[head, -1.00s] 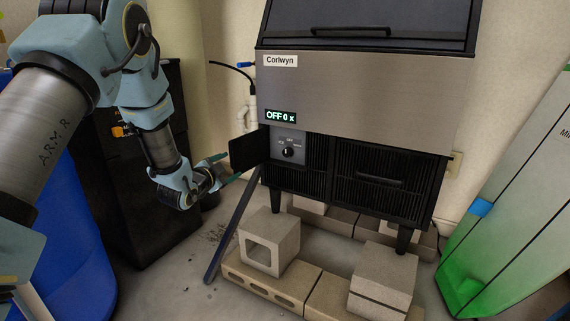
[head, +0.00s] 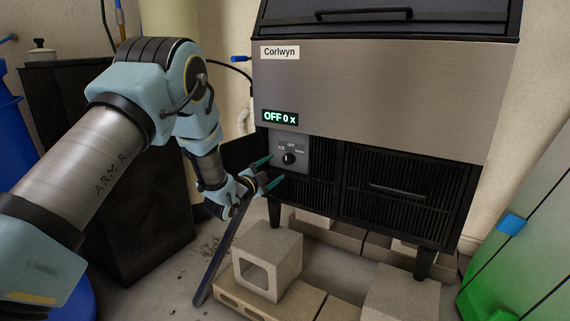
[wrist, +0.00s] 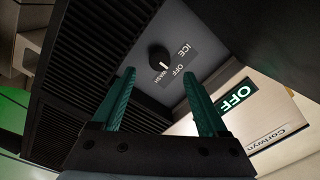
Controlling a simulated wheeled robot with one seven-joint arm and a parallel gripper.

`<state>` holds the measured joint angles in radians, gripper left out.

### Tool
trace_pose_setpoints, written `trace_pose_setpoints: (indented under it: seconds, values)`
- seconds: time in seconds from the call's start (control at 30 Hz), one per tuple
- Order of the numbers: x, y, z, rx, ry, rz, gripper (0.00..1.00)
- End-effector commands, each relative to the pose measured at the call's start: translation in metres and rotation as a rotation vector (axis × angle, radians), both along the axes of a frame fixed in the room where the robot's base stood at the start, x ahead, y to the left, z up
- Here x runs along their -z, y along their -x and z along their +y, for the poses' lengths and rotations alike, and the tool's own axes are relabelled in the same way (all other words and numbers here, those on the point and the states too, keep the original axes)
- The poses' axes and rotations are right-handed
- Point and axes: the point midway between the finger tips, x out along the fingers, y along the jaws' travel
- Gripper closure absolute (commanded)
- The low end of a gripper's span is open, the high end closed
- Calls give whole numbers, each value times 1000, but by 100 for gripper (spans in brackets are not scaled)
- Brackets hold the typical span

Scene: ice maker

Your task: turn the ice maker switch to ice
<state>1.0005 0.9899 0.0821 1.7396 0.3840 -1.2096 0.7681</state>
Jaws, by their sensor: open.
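The ice maker (head: 385,90) is a steel and black cabinet with a lit display (head: 280,118) reading OFF 0 x. Its switch (head: 289,159) is a round black knob on a small grey panel, with ICE, OFF and WASH labels around it. The switch also shows in the wrist view (wrist: 159,58), just beyond the fingertips; its white mark lies on the OFF side, away from ICE. My gripper (head: 273,171) is open and empty, just left of and in front of the knob. In the wrist view its green fingers (wrist: 159,73) stand on either side of the knob's line, apart from it.
A dark open flap (head: 243,153) hangs left of the panel, behind my gripper. A dark bar (head: 222,258) leans below. Concrete blocks (head: 268,258) stand under the ice maker. A black cabinet (head: 115,170) is at left, a green-and-white panel (head: 520,255) at right.

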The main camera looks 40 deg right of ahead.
Motion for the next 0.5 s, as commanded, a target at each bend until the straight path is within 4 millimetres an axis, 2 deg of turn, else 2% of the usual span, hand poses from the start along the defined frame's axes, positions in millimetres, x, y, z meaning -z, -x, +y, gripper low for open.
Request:
trace_pose_setpoints:
  seconds: [0.2, 0.33, 0.5]
  values:
    - [2, -10, -41, 1, 3, -1, 24]
    - [2, -15, -57, 0, 1, -1, 24]
    - [1, -18, -68, -1, 0, 1, 24]
